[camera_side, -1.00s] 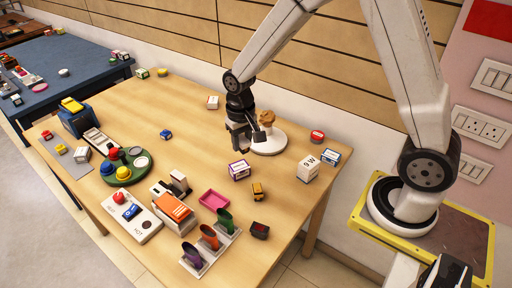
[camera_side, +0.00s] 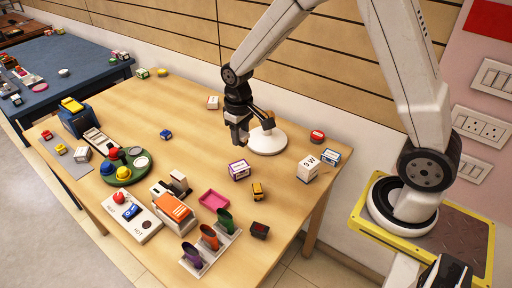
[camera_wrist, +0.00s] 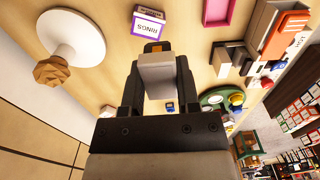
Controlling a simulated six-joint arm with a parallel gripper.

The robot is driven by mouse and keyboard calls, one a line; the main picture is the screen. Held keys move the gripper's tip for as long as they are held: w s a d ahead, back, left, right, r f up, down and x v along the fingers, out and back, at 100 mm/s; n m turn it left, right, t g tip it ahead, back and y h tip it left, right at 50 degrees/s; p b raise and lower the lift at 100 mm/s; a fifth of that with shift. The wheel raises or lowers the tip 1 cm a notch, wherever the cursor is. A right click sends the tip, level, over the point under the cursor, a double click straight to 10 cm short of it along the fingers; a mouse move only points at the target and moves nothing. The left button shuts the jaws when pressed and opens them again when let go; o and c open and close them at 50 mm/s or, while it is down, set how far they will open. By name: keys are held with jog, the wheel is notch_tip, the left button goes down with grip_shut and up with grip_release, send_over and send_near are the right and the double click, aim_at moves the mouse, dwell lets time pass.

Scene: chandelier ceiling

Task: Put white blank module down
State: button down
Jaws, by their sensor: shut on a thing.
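My gripper (camera_side: 241,139) is above the back middle of the wooden table, just left of the round white stand (camera_side: 268,143). In the wrist view, my gripper (camera_wrist: 158,88) is shut on the white blank module (camera_wrist: 157,73), a plain pale block between the fingers. In the side view the fingers hide the module, and its height above the table is hard to judge. The white stand also shows in the wrist view (camera_wrist: 73,32), left of my gripper, with a brown faceted piece (camera_wrist: 52,71).
A RINGS box (camera_side: 239,170) and a small yellow-black block (camera_side: 257,191) lie in front of my gripper. A pink tray (camera_side: 214,199), green round board (camera_side: 122,176) and white box (camera_side: 306,168) stand further off.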

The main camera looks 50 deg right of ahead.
jog(key=w+d+f, duration=0.2)
jog(key=w+d, duration=0.3)
jog(key=w, duration=0.4)
jog(key=shift+w+d+f, duration=0.25)
jog(key=shift+w, duration=0.05)
jog(key=shift+w+d+f, duration=0.2)
jog(key=shift+w+f, duration=1.35)
jog(key=shift+w, duration=0.7)
jog(key=shift+w+d+f, duration=0.25)
jog(key=shift+w+f, duration=1.25)
jog(key=shift+w, duration=0.7)
jog(key=shift+w+d+f, duration=0.2)
jog(key=shift+w+f, duration=1.35)
jog(key=shift+w, duration=0.7)
jog(key=shift+w+f, duration=0.1)
jog(key=shift+w+f, duration=0.15)
jog(key=shift+f, duration=1.6)
